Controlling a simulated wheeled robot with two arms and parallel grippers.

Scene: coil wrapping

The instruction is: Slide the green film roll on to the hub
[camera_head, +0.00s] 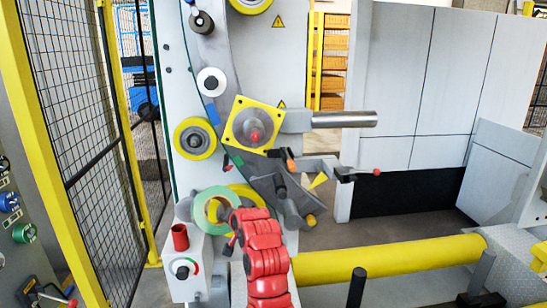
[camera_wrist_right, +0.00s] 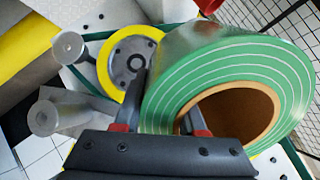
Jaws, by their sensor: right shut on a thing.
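The green film roll (camera_head: 209,206), a thick ring with a brown cardboard core, is held in front of the grey machine. It fills the upper right of the right wrist view (camera_wrist_right: 240,65). My right gripper (camera_wrist_right: 161,100) is shut on its wall, one finger inside the core and one outside. In the head view, my red arm hides most of that gripper and the roll's lower right. A yellow-rimmed disc (camera_wrist_right: 128,62) and two bare metal spindles, an upper one (camera_wrist_right: 70,46) and a lower one (camera_wrist_right: 52,114), show beside the roll. I cannot tell which part is the hub. My left gripper is not in view.
A yellow square plate (camera_head: 254,124) and a grey horizontal shaft (camera_head: 344,119) stand above the roll. A long yellow roller (camera_head: 390,259) lies to the right. Mesh fencing (camera_head: 100,150) bounds the left side.

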